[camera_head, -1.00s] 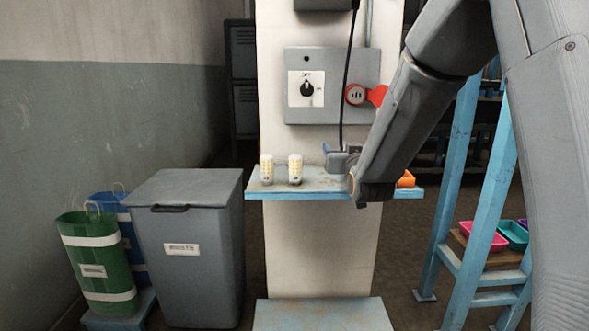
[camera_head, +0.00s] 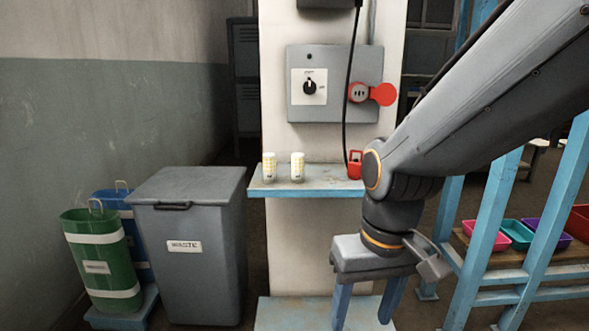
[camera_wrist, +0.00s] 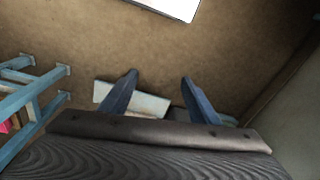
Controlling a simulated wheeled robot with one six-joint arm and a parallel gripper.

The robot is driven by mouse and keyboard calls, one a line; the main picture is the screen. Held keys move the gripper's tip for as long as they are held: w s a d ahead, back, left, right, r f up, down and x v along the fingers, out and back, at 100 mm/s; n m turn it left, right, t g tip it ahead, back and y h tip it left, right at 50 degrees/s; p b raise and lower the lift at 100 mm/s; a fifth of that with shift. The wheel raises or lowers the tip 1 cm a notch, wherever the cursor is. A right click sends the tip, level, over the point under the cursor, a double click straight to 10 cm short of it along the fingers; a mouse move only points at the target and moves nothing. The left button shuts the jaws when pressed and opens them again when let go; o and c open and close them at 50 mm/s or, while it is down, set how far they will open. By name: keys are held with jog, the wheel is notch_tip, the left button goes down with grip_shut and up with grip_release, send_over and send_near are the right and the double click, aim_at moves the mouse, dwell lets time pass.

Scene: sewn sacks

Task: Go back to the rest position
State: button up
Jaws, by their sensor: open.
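My gripper (camera_head: 362,308) points down in front of the pillar, at the right of the light blue shelf and lower than it. Its two blue fingers are apart with nothing between them. In the wrist view my gripper (camera_wrist: 158,92) shows both fingers spread over the brown floor, with a pale low step (camera_wrist: 148,103) behind them. The arm reaches in from the upper right and hides the shelf's right end.
Two yellow-and-white cylinders (camera_head: 297,167) stand on the wall shelf (camera_head: 305,189), with a red item (camera_head: 355,164) further right. A grey waste bin (camera_head: 190,245) and a green sack (camera_head: 100,262) stand left. A blue rack (camera_head: 490,225) with coloured trays (camera_head: 515,234) stands right.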

jog(key=s+d+r+m+p, duration=0.2)
jog(key=d+r+p, duration=0.5)
jog(key=p, duration=0.7)
jog(key=shift+s+d+r+g+h, duration=0.2)
jog(key=shift+d+g+h, duration=0.15)
jog(key=shift+d, duration=0.3)
jog(key=shift+f, duration=0.1)
jog(key=shift+c, duration=0.3)
